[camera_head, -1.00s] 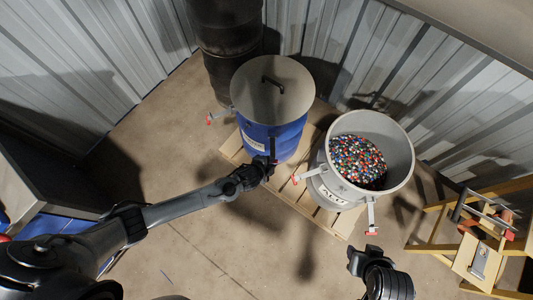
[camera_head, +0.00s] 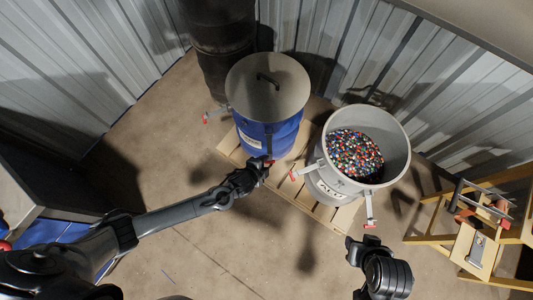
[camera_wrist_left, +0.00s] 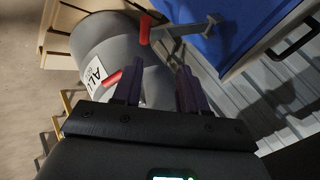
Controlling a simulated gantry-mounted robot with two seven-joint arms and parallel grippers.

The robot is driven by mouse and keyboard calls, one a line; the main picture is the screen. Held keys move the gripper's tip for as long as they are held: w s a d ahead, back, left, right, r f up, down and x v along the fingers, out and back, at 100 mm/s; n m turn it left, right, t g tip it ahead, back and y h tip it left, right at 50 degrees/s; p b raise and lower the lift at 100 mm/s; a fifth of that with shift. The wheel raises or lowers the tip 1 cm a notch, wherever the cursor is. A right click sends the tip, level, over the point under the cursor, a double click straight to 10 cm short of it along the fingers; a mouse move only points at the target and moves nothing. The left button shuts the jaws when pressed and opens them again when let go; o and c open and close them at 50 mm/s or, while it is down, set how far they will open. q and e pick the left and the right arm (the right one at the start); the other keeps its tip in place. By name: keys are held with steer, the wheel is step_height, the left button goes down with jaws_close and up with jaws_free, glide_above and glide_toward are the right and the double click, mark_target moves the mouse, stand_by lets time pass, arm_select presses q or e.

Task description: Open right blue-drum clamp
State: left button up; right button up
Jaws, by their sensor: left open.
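The blue drum (camera_head: 254,139) stands upright on a pallet with a grey lid (camera_head: 262,97) on top. Its right clamp (camera_head: 268,146) hangs at the front side, with a red tip. In the left wrist view the clamp lever (camera_wrist_left: 185,27) juts out from the blue drum (camera_wrist_left: 245,30), its red end (camera_wrist_left: 145,30) beyond my fingertips. My left gripper (camera_head: 263,169) is open just below that red tip. Its two dark fingers in the wrist view (camera_wrist_left: 158,80) have nothing between them; contact with the lever cannot be told. My right gripper (camera_head: 358,248) is low right, away from the drums; its jaws are unclear.
A grey open drum (camera_head: 402,150) of coloured pellets stands right of the blue drum, with red-tipped clamps sticking out. The blue drum's left clamp (camera_head: 217,114) sticks out. A black drum (camera_head: 222,30) stands behind. A yellow wooden rack (camera_head: 440,220) is at right. Floor in front is clear.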

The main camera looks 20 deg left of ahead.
arm_select(q)
steer(key=p+v, duration=0.1)
steer(key=v, duration=0.6)
steer(key=shift+s+p, duration=0.2)
steer(key=shift+p, duration=0.2)
steer(key=shift+r, duration=0.15)
